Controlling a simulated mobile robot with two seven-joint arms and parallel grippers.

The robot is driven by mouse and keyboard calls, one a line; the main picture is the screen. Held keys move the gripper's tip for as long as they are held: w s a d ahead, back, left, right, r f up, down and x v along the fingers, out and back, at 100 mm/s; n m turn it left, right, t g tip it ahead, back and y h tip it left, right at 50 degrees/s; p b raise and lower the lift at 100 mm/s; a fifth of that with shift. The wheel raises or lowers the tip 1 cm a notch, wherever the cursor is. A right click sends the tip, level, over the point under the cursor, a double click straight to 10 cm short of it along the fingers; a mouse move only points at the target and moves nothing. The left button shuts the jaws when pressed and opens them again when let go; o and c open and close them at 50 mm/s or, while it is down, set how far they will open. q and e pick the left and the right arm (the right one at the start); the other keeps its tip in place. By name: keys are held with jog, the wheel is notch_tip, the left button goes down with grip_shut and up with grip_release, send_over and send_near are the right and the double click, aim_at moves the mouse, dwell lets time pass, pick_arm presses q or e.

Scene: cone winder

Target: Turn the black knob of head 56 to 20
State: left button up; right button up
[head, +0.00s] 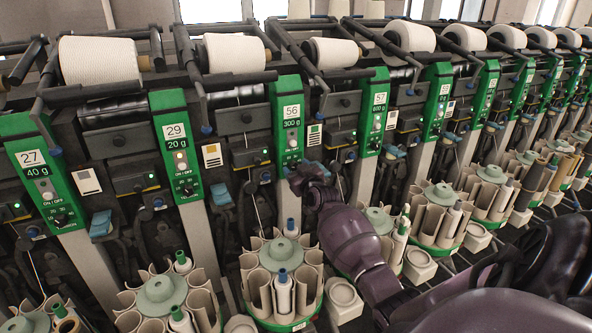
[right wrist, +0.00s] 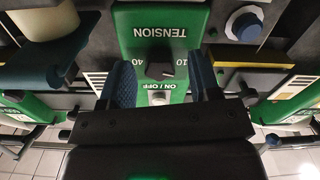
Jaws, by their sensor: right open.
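The panel of head 56 (head: 288,112) is green, with a 56 label and "300 g" on it, near the middle of the head view. My right gripper (head: 305,176) is at its lower end and hides most of the knob there. In the right wrist view the black knob (right wrist: 160,71) shows upside down under the word TENSION, with 10 to its right and 40 to its left. The blue-padded fingers of my right gripper (right wrist: 163,82) are open on either side of the knob, apart from it. Its exact pointer direction is unclear. My left gripper is not in view.
Panels 29 (head: 175,140) and 57 (head: 376,105) flank head 56. Round holders with paper tubes (head: 257,292) stand below the heads.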

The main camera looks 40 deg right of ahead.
jog(key=shift+w+d, duration=0.15)
jog(key=shift+w, duration=0.15)
jog(key=c, duration=0.9)
